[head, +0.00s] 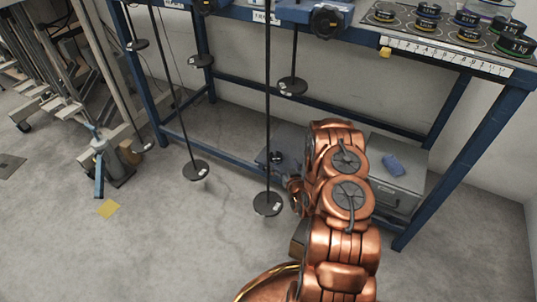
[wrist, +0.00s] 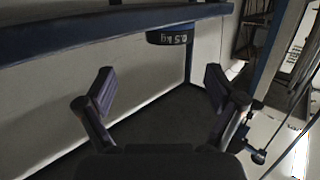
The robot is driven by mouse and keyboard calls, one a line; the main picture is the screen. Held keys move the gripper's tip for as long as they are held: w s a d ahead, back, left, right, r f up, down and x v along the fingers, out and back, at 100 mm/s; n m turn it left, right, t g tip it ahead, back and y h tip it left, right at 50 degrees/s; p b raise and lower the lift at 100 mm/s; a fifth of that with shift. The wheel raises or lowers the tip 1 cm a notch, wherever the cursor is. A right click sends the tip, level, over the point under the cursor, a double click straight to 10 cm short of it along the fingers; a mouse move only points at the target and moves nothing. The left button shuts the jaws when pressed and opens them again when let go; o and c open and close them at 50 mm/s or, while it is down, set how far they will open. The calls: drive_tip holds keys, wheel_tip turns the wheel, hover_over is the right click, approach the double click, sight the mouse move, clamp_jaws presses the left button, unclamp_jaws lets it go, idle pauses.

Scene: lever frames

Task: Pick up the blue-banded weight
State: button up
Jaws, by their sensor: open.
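Several small banded weights stand on the bench top at the upper right of the head view. One dark weight (head: 468,18) there seems to have a bluish band, but it is too small to be sure. My gripper (wrist: 158,88) is open and empty in the wrist view, its two dark finger pads wide apart. In the head view my gripper is low below the bench, mostly hidden by my copper arm. In the wrist view a dark weight marked 0.5 kg (wrist: 170,37) shows beyond the fingers, apart from them; no blue band shows on it.
The blue bench frame (head: 455,105) stands against the wall. Several black discs hang on rods, one (head: 267,203) close to my arm. Floor (head: 160,250) at left is mostly clear.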

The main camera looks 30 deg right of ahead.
sight(277, 159)
drive_tip(key=shift+w+d+f, duration=0.1)
drive_tip(key=shift+w+d, duration=0.05)
drive_tip(key=shift+w, duration=0.3)
drive_tip(key=shift+w+f+b, duration=0.15)
drive_tip(key=shift+w+b, duration=0.15)
drive_tip(key=shift+w, duration=0.5)
drive_tip(key=shift+w+a+f, duration=0.2)
drive_tip(key=shift+w+f, duration=0.05)
drive_tip(key=shift+w, duration=0.25)
drive_tip(key=b+x, duration=0.2)
drive_tip(key=x, duration=0.1)
drive_tip(key=shift+w+a+f, duration=0.1)
drive_tip(key=shift+a+f, duration=0.1)
drive_tip(key=shift+f, duration=0.15)
drive_tip(key=shift+w+d, duration=0.15)
drive_tip(key=shift+w, duration=0.35)
drive_tip(key=c, duration=1.5)
